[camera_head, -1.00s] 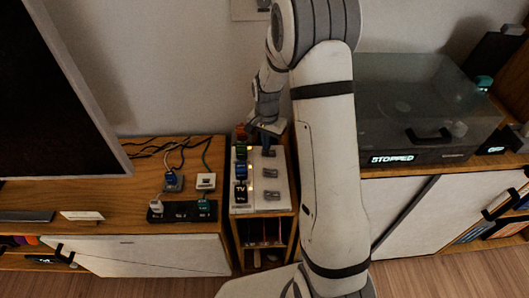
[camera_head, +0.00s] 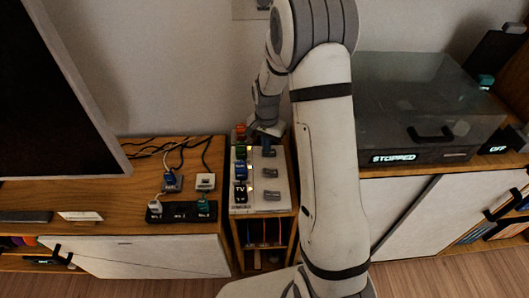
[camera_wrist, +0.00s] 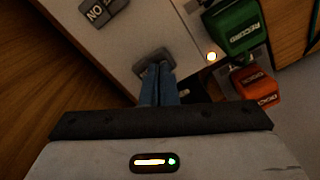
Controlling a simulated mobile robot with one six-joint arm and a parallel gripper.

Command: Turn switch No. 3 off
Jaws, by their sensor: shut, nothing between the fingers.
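A pale switch strip (camera_head: 281,204) stands on a low cabinet in the head view, with a row of grey rockers and plugs along its left. My gripper (camera_head: 266,146) is shut and empty, over the far part of the strip. In the wrist view my blue fingertips (camera_wrist: 158,68) are at a grey rocker (camera_wrist: 154,57), partly covering it; whether they touch it I cannot tell. A lit amber lamp (camera_wrist: 211,56) and a green RECORD plug (camera_wrist: 233,25) sit to its right. Another rocker (camera_wrist: 101,12) is at the upper left. No switch numbers are readable.
An orange DOCK plug (camera_wrist: 256,85) is close to the right of my gripper. A black TV plug (camera_head: 240,195) is at the strip's near end. A small power strip (camera_head: 181,211) lies to the left. A glass-lidded device reading STOPPED (camera_head: 393,157) stands right of my arm.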

